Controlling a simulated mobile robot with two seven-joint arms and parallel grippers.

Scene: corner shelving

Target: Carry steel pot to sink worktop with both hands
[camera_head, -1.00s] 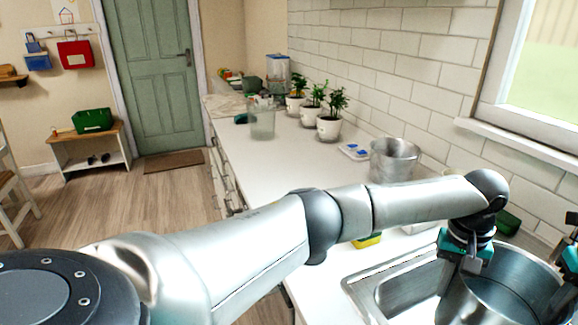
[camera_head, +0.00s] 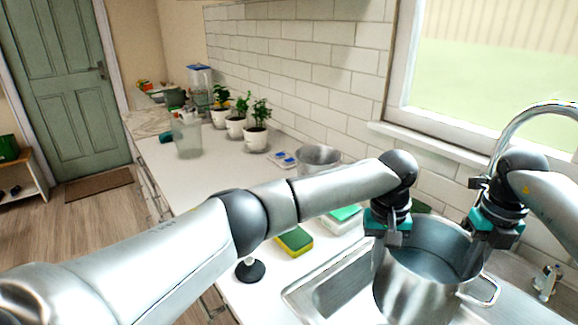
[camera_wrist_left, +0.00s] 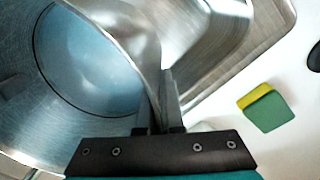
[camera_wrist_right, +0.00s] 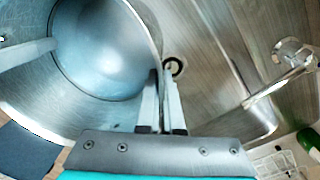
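The steel pot (camera_head: 405,290) is upright above or in the sink (camera_head: 318,297); whether it touches the basin is hidden. My left gripper (camera_head: 388,240) is shut on the pot's left rim. In the left wrist view its fingers (camera_wrist_left: 162,108) pinch the pot wall. My right gripper (camera_head: 485,243) is shut on the opposite side of the rim, and its fingers (camera_wrist_right: 160,105) straddle the wall in the right wrist view. The pot's inside looks empty. The white worktop (camera_head: 225,180) runs from the sink towards the door.
A yellow-green sponge (camera_head: 294,241) and a black round stopper-like thing (camera_head: 250,270) lie left of the sink. A smaller steel container (camera_head: 318,160), potted plants (camera_head: 256,138) and a clear bin (camera_head: 187,138) stand along the worktop. The tap (camera_head: 500,135) rises behind the right arm.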

